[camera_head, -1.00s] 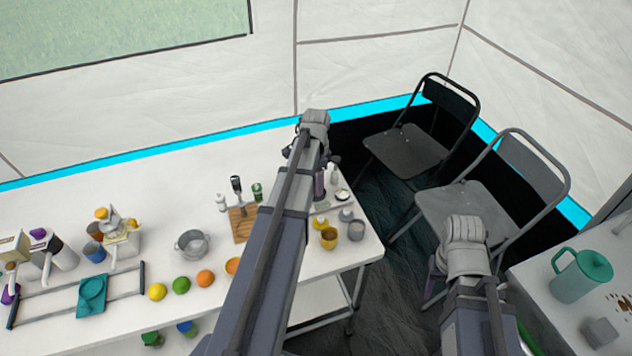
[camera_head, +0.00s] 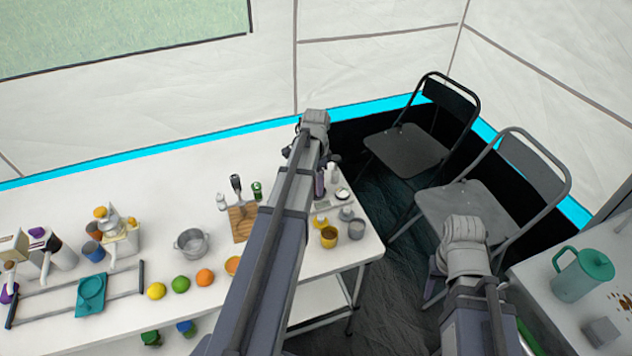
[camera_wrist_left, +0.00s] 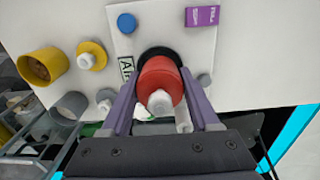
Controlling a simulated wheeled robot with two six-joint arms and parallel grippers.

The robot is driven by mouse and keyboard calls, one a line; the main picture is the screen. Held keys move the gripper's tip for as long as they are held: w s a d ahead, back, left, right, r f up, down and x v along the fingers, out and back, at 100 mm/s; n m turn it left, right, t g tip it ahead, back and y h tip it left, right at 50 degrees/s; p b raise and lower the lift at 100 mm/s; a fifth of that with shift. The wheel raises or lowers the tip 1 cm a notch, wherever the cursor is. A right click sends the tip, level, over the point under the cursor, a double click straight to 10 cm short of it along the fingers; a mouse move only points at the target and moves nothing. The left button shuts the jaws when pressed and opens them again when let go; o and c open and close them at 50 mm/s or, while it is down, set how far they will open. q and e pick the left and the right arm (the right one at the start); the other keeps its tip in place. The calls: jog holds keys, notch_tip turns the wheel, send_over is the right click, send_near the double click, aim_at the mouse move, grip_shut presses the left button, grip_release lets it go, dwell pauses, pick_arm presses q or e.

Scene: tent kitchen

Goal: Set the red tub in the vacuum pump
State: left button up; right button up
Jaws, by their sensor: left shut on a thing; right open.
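The red tub (camera_wrist_left: 162,76), with a pale cap facing the left wrist camera, is between the purple fingers of my left gripper (camera_wrist_left: 160,88). These fingers are shut on it. Behind the tub is a black ring (camera_wrist_left: 172,54) on a white board (camera_wrist_left: 150,37), beside a label partly reading "AI". The tub overlaps the ring, and I cannot tell whether it touches it or whether this is the vacuum pump. In the head view my left arm hides the tub. My right gripper (camera_head: 438,267) is mostly hidden by its arm, away from the table, and is empty.
Near the tub are a blue disc (camera_wrist_left: 127,22), a purple box (camera_wrist_left: 202,16), a yellow cup (camera_wrist_left: 42,66) and a grey cup (camera_wrist_left: 70,106). The white table (camera_head: 150,190) also holds a pot (camera_head: 191,243), fruit and a cutting board (camera_head: 241,226). Two folding chairs stand right.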

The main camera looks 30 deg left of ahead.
pick_arm(q)
jog(key=shift+f+b, duration=0.55)
jog(key=shift+f, duration=0.05)
jog(key=o, duration=0.7)
jog(key=shift+r, duration=0.1)
notch_tip(320, 180, up, 11)
jog(key=p, duration=1.1)
